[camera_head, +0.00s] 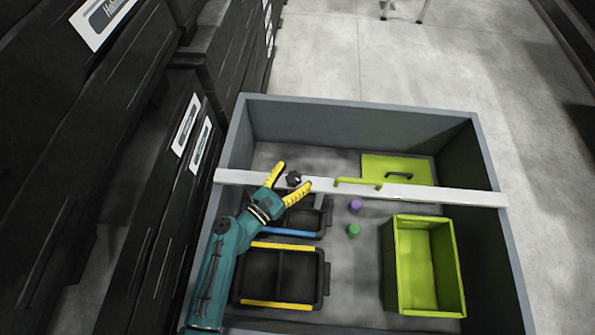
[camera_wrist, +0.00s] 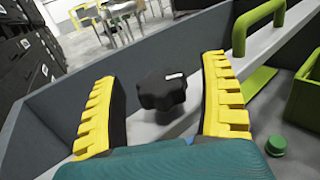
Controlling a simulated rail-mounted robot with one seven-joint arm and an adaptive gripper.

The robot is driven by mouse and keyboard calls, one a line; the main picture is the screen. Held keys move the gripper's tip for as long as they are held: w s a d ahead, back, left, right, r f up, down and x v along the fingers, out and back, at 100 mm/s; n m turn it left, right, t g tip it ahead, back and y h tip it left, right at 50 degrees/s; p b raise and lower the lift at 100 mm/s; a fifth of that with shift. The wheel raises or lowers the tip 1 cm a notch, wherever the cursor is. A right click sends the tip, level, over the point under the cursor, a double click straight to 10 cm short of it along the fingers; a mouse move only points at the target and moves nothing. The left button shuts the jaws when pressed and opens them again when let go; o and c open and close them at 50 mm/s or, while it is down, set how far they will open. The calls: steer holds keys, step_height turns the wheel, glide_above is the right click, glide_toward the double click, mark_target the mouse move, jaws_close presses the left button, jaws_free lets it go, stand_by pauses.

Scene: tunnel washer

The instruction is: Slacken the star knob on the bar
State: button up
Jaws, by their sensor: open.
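The black star knob (camera_head: 293,179) sits on the light grey bar (camera_head: 455,195), which lies across the grey bin. In the wrist view the star knob (camera_wrist: 162,91) has a lobed edge and a white mark on its top, toward the right. My gripper (camera_head: 290,178) is open, with its yellow ribbed fingers on either side of the knob. In the wrist view the fingers of my gripper (camera_wrist: 160,85) stand left and right of the knob, with a gap on each side. The bar (camera_wrist: 262,48) runs away to the upper right there.
A green handle (camera_head: 358,183) stands up from the bar, right of the knob. Below the bar are a green open box (camera_head: 392,265), black trays (camera_head: 278,278), a purple knob (camera_head: 355,206) and a green knob (camera_head: 353,230). The bin walls (camera_head: 360,125) surround them.

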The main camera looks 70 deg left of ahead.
steer(key=shift+s+d, duration=0.1)
steer(key=c, duration=1.2)
steer(key=n+g+y+b, duration=0.2)
steer(key=y, duration=0.1)
steer(key=shift+d+f+n+g, duration=0.1)
steer(key=shift+f+n+g, duration=0.1)
steer(key=shift+n+g, duration=0.15)
steer(key=n+g+y+b, duration=0.2)
steer(key=g, duration=0.1)
steer(key=n+g+y+b, duration=0.1)
steer(key=n+g+y, duration=0.1)
steer(key=g, duration=0.1)
steer(key=shift+w+r+n+b, duration=0.1)
steer(key=shift+w+n+b, duration=0.1)
steer(key=shift+n+b, duration=0.2)
steer(key=n+g, duration=0.1)
steer(key=n+g+y, duration=0.1)
steer(key=g, duration=0.1)
steer(key=n+g, duration=0.1)
steer(key=g, duration=0.1)
steer(key=shift+r+n+g, duration=0.25)
steer(key=n+g, duration=0.2)
steer(key=g, duration=0.1)
steer(key=n+g, duration=0.2)
steer(key=g, duration=0.1)
steer(key=shift+s+f+g+p, duration=0.1)
steer(key=shift+g+p, duration=0.2)
steer(key=shift+p, duration=0.1)
steer(key=shift+n+g+h, duration=0.4)
